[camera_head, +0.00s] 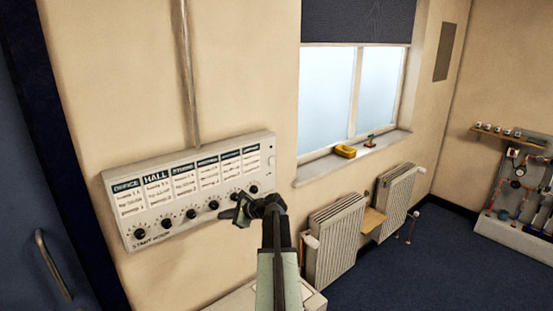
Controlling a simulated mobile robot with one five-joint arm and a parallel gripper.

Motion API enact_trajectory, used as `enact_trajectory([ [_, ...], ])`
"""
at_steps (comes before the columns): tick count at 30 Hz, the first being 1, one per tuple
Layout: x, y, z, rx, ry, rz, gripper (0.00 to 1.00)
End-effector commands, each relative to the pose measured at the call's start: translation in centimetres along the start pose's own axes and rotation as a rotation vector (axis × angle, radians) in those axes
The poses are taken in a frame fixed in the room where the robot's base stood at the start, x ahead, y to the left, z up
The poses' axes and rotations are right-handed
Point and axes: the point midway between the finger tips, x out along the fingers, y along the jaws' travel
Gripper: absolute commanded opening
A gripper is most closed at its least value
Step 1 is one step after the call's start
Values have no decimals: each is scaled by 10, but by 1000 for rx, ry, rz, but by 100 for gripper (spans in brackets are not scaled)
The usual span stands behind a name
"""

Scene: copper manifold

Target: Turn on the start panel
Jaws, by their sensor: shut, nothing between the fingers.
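The start panel (192,186) is a pale box on the wall at left. It has labelled columns, among them OFFICE and HALL, and a row of black knobs along its lower edge. The lettering "START" shows at its lower left, beside the leftmost knob (140,234). My gripper (226,214) is shut and empty, in front of the panel's lower right part, close to the knobs there. I cannot tell whether it touches one. My gripper and arm may hide part of the panel's lower edge.
Two white radiators (335,244) stand under the window (352,95) to the right. A yellow object (345,151) lies on the sill. A blue door (40,190) is at far left. Copper pipework with gauges (515,190) stands at far right. Blue floor (430,270) lies open between.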

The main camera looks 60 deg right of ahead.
Motion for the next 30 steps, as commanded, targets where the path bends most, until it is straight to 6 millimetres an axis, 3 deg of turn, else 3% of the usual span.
enact_trajectory([
  [1,-46,-51,-21,142,-16,-108,0],
  [3,-100,-98,-48,322,-59,-238,0],
  [6,-166,-144,-78,513,-125,-380,0],
  [10,-221,-173,-102,653,-187,-485,0],
  [14,-239,-180,-110,699,-211,-518,0],
  [22,-238,-180,-110,698,-211,-518,0],
  [26,-230,-185,-111,697,-210,-516,0],
  [30,-208,-198,-112,696,-210,-515,0],
])
